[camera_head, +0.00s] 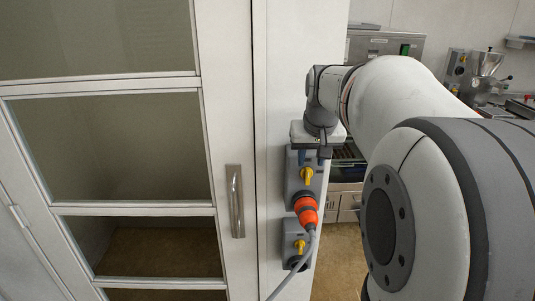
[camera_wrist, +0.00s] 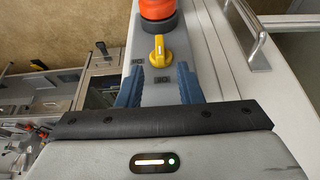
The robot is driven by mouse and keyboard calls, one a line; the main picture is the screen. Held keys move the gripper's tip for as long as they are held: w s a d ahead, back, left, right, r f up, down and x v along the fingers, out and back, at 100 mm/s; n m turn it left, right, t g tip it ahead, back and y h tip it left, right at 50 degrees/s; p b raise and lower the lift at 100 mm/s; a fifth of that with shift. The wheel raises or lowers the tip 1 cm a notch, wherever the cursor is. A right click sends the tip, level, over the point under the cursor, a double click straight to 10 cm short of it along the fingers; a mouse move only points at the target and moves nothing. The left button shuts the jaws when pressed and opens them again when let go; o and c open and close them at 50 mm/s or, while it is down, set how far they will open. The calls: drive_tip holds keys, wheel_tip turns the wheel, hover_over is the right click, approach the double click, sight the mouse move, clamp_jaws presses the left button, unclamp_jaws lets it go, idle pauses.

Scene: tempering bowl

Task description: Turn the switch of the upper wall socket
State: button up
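The upper wall socket (camera_head: 293,180) is a grey box on a white post, with a yellow rotary switch (camera_head: 307,174) on its front. An orange plug (camera_head: 306,206) with a grey cable sits in its lower end. My gripper (camera_head: 311,154) is at the top of this box, above the switch. In the wrist view, the blue fingers of my gripper (camera_wrist: 158,72) are spread apart. The yellow switch (camera_wrist: 159,50) lies just beyond the fingertips, roughly centred between them, with its handle in line with the box. I see no finger touching the switch. The orange plug (camera_wrist: 157,8) is beyond it.
A lower socket (camera_head: 291,241) with its own yellow switch (camera_head: 299,246) is below on the same post. A glazed door with a metal handle (camera_head: 235,201) stands to the left. Kitchen machines (camera_head: 483,75) stand behind on the right.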

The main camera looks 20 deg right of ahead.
sight(308, 170)
drive_tip(key=shift+p+x, duration=0.3)
drive_tip(key=shift+x, duration=1.95)
drive_tip(key=shift+c, duration=0.4)
